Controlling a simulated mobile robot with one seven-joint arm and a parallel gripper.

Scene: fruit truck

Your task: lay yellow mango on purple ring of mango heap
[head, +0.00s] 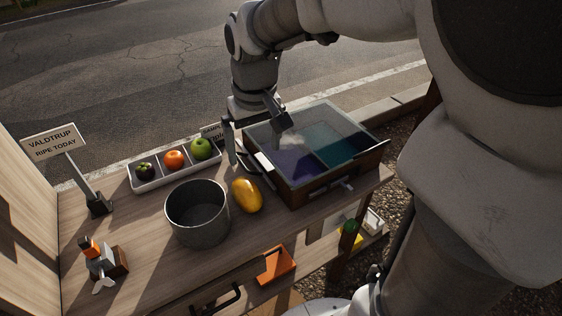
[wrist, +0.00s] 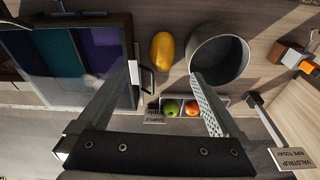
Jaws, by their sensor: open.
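The yellow mango (head: 247,195) lies on the wooden counter between the grey pot and the glass-topped case. It also shows in the wrist view (wrist: 162,50), just beyond the space between my fingertips. My gripper (head: 256,146) is open and empty above the back of the counter, beside the case; its two fingers show wide apart in the wrist view (wrist: 165,75). The case (head: 322,191) has a purple section (head: 290,165) and teal sections under its glass. I cannot make out a ring or a mango heap there.
The grey pot (head: 198,212) stands left of the mango. A white tray (head: 150,185) holds a dark fruit, an orange fruit and a green apple. A sign (head: 55,142) and small block-like items (head: 104,264) stand at the left. The front counter has some clear room.

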